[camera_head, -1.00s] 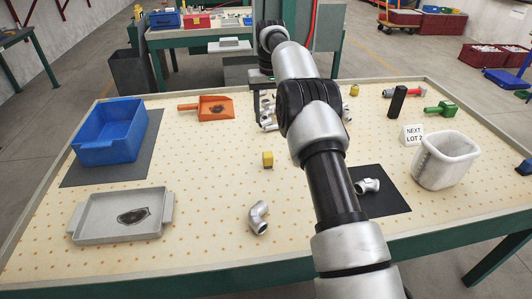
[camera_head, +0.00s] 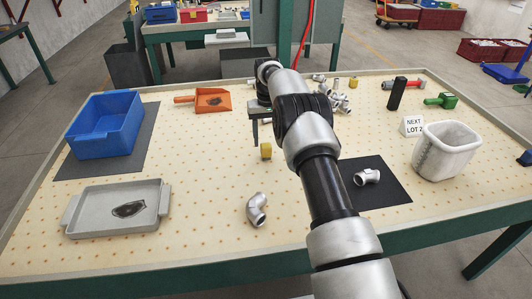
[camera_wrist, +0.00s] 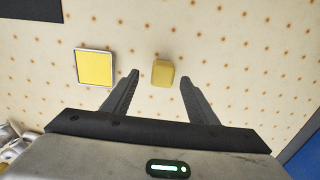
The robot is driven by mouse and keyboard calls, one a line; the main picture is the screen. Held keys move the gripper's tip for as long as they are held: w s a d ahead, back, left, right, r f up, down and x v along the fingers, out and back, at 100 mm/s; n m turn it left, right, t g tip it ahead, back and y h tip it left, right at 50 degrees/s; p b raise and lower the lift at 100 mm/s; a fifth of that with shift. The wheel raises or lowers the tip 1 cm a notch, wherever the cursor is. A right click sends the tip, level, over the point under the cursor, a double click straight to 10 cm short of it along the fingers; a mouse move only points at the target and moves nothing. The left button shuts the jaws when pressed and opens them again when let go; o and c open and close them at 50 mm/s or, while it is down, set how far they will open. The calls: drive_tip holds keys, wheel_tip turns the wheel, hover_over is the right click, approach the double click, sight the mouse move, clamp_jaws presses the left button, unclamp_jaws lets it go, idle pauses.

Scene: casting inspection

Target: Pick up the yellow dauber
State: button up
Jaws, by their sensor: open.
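The yellow dauber (camera_head: 266,151) looks like a small block standing on the speckled tabletop, left of my arm in the head view. In the wrist view the dauber (camera_wrist: 163,73) appears between the tips of my gripper (camera_wrist: 159,79), nearer the left finger. My gripper is open, with nothing held. In the head view my gripper (camera_head: 261,130) is beside and just behind the dauber, its fingers partly hidden. How high the fingertips are above the table is hard to tell.
A yellow square with a silver rim (camera_wrist: 95,67) lies beside the dauber in the wrist view. An orange scoop (camera_head: 204,101), blue bin (camera_head: 105,126) and grey tray (camera_head: 82,219) are at left. Pipe fittings (camera_head: 338,93) lie behind my arm; an elbow fitting (camera_head: 256,210) lies in front.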

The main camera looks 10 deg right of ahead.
sight(266, 145)
drive_tip(key=f, duration=0.5)
drive_tip(key=shift+a, duration=0.25)
drive_tip(key=c, duration=1.1)
wheel_tip(266, 145, up, 10)
drive_tip(key=shift+p, duration=0.3)
drive_tip(key=o, duration=0.5)
drive_tip(key=c, duration=0.4)
